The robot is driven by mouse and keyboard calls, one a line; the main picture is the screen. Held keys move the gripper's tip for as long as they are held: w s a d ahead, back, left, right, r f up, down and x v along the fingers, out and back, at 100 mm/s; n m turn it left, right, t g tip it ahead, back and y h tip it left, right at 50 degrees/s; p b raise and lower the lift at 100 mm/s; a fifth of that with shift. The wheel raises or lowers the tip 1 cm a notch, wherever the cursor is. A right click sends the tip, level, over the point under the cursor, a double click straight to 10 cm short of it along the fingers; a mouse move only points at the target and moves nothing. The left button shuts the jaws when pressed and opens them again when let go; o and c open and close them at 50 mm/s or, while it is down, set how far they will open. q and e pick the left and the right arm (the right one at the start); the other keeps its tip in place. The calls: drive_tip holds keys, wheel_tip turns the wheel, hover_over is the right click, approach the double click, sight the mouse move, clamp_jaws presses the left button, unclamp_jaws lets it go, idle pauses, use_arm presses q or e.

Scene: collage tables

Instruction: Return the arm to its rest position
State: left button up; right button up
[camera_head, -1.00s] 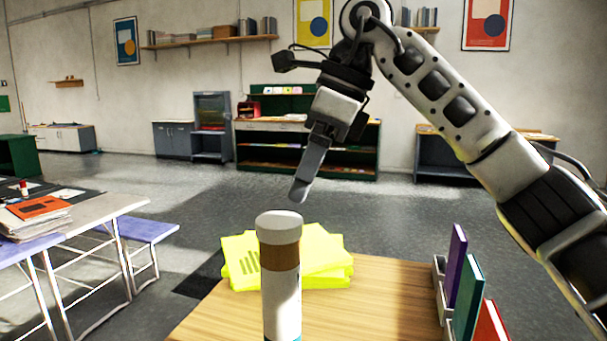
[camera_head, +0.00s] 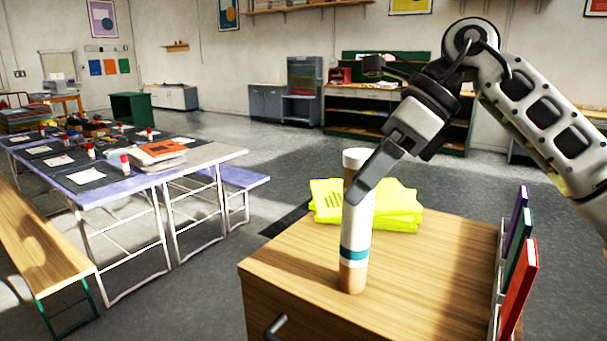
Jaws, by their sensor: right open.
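My right arm comes in from the right, and its gripper (camera_head: 362,190) hangs over the wooden cabinet top, pointing down and to the left. One finger shows clearly, crossing in front of a tall white tube; the other finger is hidden. The tube (camera_head: 355,254) stands upright on the cabinet top, with a teal band and a brown lower end. I cannot tell whether the finger touches it. My left gripper is not in view.
The wooden cabinet top (camera_head: 420,285) holds a yellow folded stack (camera_head: 400,205) and upright books (camera_head: 517,285) in a holder at right. At left are a long table (camera_head: 110,195) with papers and glue sticks, and a bench (camera_head: 45,240). Grey floor lies between.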

drive_tip(key=s+a+f+m+g+y, duration=0.2)
drive_tip(key=s+a+f+y, duration=0.1)
drive_tip(key=a+y, duration=0.25)
drive_tip(key=s+a+f+m+g+y, duration=0.2)
drive_tip(key=s+a+f+m+y, duration=0.1)
drive_tip(key=a+y, duration=0.3)
drive_tip(key=w+d+f+m+t+h, duration=0.1)
drive_tip(key=d+f+m+t+h, duration=0.25)
drive_tip(key=f+m+t, duration=0.65)
drive_tip(key=d+f+m+t+h, duration=0.3)
drive_tip(key=d+m+t, duration=0.2)
drive_tip(key=m, duration=0.8)
drive_tip(key=w+d+f+m+t+h, duration=0.1)
drive_tip(key=d+f+m+t+h, duration=0.3)
drive_tip(key=f+m+t, duration=0.6)
drive_tip(key=s+d+f+m+g+h, duration=0.2)
drive_tip(key=s+f+m+g, duration=0.3)
drive_tip(key=s+f, duration=0.2)
drive_tip(key=s+d+f+m+g+h, duration=0.3)
drive_tip(key=s+f+m+g, duration=0.2)
drive_tip(key=s+f, duration=0.2)
drive_tip(key=shift+s, duration=0.5)
